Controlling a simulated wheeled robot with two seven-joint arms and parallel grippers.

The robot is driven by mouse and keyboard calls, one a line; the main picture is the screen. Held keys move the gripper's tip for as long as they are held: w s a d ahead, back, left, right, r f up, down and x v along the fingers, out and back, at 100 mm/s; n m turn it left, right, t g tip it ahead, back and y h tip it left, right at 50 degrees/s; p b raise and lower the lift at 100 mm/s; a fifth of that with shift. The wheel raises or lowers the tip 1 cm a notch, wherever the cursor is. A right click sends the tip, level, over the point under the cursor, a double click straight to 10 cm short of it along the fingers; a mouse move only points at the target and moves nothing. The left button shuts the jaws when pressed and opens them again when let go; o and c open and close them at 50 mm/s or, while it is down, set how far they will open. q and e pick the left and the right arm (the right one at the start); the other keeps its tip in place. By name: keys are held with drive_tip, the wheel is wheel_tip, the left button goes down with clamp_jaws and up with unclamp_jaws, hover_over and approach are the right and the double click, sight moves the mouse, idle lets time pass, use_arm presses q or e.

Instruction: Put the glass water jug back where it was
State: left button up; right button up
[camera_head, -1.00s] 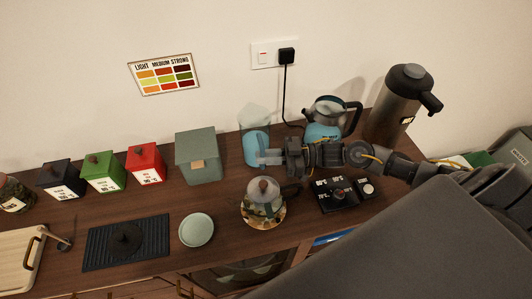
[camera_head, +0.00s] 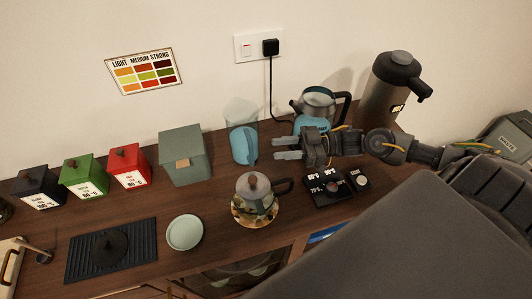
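The glass water jug (camera_head: 243,143) stands upright on the wooden counter against the wall, clear above with blue water below. My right gripper (camera_head: 276,149) comes in from the right. Its two fingers are apart and point left at the jug. They hold nothing, and a small gap shows between their tips and the jug. My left gripper is not in view.
A kettle with a blue body (camera_head: 314,105) stands right behind my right gripper. A glass teapot (camera_head: 255,194) sits in front, near a black control panel (camera_head: 327,187). A grey-green box (camera_head: 184,158) is left of the jug. A tall flask (camera_head: 392,90) stands at the back right.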

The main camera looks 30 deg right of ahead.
wheel_tip(320, 180, up, 7)
drive_tip(key=shift+a, duration=0.15)
drive_tip(key=shift+w+f, duration=0.1)
idle(0.4)
